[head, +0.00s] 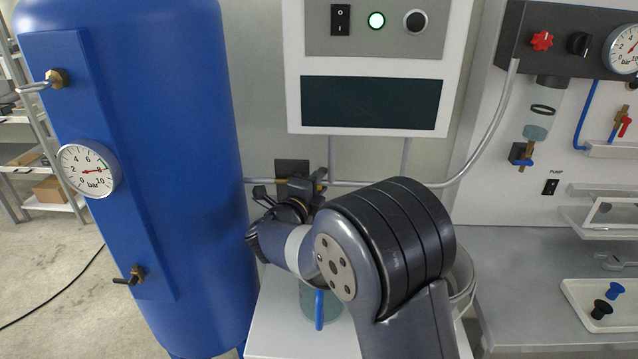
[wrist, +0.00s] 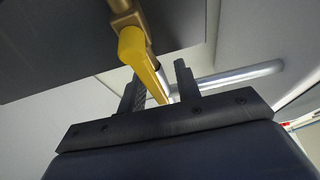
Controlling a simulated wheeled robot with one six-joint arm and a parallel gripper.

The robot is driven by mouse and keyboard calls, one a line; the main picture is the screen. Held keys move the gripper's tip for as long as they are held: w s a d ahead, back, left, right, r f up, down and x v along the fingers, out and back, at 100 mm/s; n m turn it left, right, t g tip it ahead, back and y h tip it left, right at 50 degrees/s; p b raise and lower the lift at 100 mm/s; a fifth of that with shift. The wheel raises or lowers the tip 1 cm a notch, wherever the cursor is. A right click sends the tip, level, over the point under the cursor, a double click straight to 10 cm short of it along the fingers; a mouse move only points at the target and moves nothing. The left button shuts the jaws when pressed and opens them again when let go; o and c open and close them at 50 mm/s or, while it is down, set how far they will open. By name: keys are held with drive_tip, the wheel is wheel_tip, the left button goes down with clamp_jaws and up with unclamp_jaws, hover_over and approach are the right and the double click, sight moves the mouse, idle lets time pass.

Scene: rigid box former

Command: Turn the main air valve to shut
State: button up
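The main air valve shows in the wrist view as a yellow lever handle (wrist: 138,58) on a brass stem, slanting down between my fingers. My gripper (wrist: 160,76) is open around the lever, with a gap to the left finger; the lever's end lies closer to the right finger, and I cannot tell whether they touch. In the head view my gripper (head: 298,186) is at the pipe beside the blue tank, in front of a dark plate (head: 291,167). The lever is mostly hidden there by my gripper and arm.
The blue tank (head: 150,220) with a pressure gauge (head: 89,171) stands close on the left. A grey pipe (head: 400,185) runs right from the valve. A control box (head: 372,135) hangs above. A workbench (head: 530,255) with a tray (head: 575,290) is at right.

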drive_tip(key=shift+c, duration=0.2)
clamp_jaws()
idle(0.3)
drive_tip(key=f+m+b, duration=0.1)
drive_tip(key=b, duration=0.1)
drive_tip(key=shift+f+m+g+b, duration=0.3)
drive_tip(key=shift+m+b, duration=0.1)
drive_tip(key=shift+a+f+m+g+y+b, duration=0.3)
drive_tip(key=shift+f+m+g+y+b, duration=0.15)
drive_tip(key=shift+m+b, duration=0.6)
drive_tip(key=shift+o, duration=0.2)
unclamp_jaws()
